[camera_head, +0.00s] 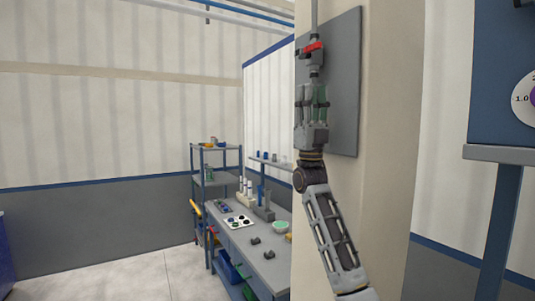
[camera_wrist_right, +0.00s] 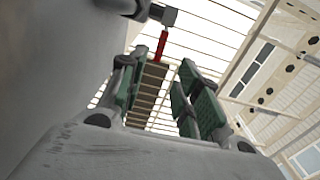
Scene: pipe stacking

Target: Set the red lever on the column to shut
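The red lever (camera_head: 313,47) sits on a grey valve on a vertical pipe (camera_head: 314,15), in front of a grey panel (camera_head: 345,85) on the column (camera_head: 395,130). In the head view it looks short and lies roughly across the pipe. My right gripper (camera_head: 314,90) is just below the valve, fingers pointing up. In the right wrist view the red lever (camera_wrist_right: 161,47) shows beyond the gap between the green-padded fingers (camera_wrist_right: 158,75), which are apart with nothing between them. I see no contact with the lever. My left gripper is not in view.
A workbench (camera_head: 262,262) with small parts and a shelf rack (camera_head: 215,148) stand to the left behind the column. A blue cabinet with a dial (camera_head: 530,98) is at the right. The floor at the lower left (camera_head: 150,280) is clear.

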